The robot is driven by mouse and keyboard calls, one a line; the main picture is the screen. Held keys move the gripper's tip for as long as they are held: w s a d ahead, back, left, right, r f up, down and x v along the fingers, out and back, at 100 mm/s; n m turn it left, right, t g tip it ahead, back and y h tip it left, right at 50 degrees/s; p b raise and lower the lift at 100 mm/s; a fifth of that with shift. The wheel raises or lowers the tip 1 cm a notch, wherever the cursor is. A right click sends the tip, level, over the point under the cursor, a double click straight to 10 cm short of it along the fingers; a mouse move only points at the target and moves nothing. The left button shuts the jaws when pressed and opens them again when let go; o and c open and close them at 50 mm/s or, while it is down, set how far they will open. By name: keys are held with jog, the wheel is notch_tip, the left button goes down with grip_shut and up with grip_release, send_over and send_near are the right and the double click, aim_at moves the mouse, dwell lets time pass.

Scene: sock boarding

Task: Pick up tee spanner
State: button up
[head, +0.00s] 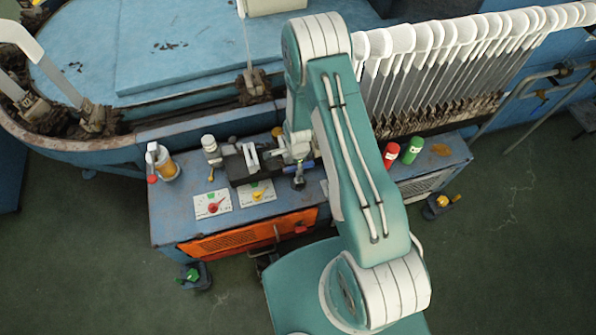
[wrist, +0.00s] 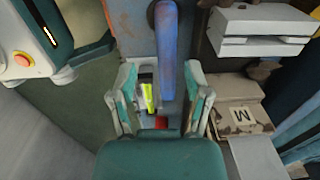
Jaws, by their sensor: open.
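In the wrist view, a blue-violet rounded bar (wrist: 167,50) runs down between the fingers of my gripper (wrist: 160,78). It looks like part of the tee spanner, but I cannot be sure. The two fingers stand apart on either side of it, and no grip on it shows. In the head view, my gripper (head: 296,160) is low over the middle of the blue workbench (head: 165,222), and no clear tee spanner shows there.
An orange panel (head: 245,238) is on the bench front. A rack of white-topped boards (head: 440,70) stands behind. Green floor is open at right.

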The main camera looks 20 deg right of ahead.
jog(key=f, duration=0.5)
jog(key=shift+w+d, duration=0.2)
jog(key=shift+w, duration=0.15)
jog(key=shift+c, duration=0.3)
grip_shut()
